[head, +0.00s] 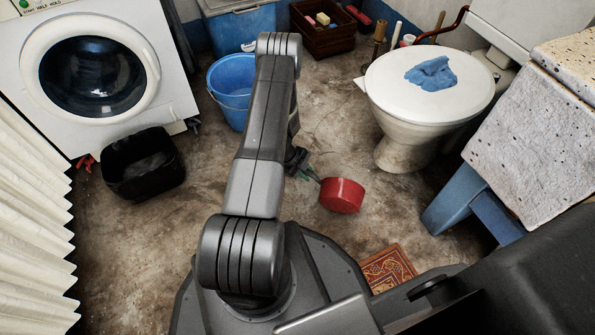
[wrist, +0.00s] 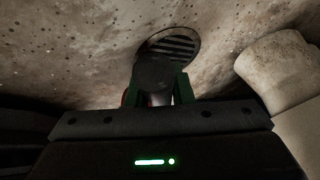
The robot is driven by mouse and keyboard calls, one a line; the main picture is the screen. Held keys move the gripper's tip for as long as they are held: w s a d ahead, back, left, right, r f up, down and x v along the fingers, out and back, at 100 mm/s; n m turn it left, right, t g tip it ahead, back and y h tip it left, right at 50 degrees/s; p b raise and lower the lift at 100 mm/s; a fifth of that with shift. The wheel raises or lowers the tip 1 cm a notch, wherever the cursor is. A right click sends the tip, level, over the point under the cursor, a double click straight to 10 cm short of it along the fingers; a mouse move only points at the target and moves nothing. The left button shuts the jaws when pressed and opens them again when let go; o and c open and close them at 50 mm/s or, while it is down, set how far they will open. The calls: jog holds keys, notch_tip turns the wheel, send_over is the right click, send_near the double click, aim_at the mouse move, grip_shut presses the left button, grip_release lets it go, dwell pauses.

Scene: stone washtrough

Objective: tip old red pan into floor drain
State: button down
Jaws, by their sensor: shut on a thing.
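The red pan (head: 341,195) is in the head view, just right of my arm and in front of the toilet. Its handle points left toward my gripper (head: 310,174), which is shut on it. In the wrist view my gripper (wrist: 160,92) shows green fingers on both sides of the dark handle (wrist: 155,74). Only a sliver of red shows at the left finger there. I cannot tell how far the pan is tilted or what is in it. The round floor drain (wrist: 170,43) with dark slots lies beyond the handle in the wrist view. I do not see it in the head view.
A toilet (head: 432,90) with a blue cloth (head: 431,73) on its lid stands at right. A blue bucket (head: 232,92), a black bin (head: 143,165) and a washing machine (head: 98,70) are at left. A patterned mat (head: 388,268) lies near my base. A pale rounded base (wrist: 285,70) is right of the drain.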

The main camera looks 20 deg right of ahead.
jog(key=shift+s+a+r+t, duration=0.1)
jog(key=shift+s+a+t, duration=0.2)
jog(key=shift+s, duration=0.05)
jog(key=shift+s+a+r+m+t+h+b, duration=0.3)
jog(key=shift+s+t+h+b, duration=0.25)
jog(key=shift+b, duration=0.4)
jog(key=shift+s+a+r+m+t+h+b, duration=0.15)
jog(key=shift+s+a+t+h+b, duration=0.25)
jog(key=shift+h+b, duration=0.4)
jog(key=shift+w, duration=0.1)
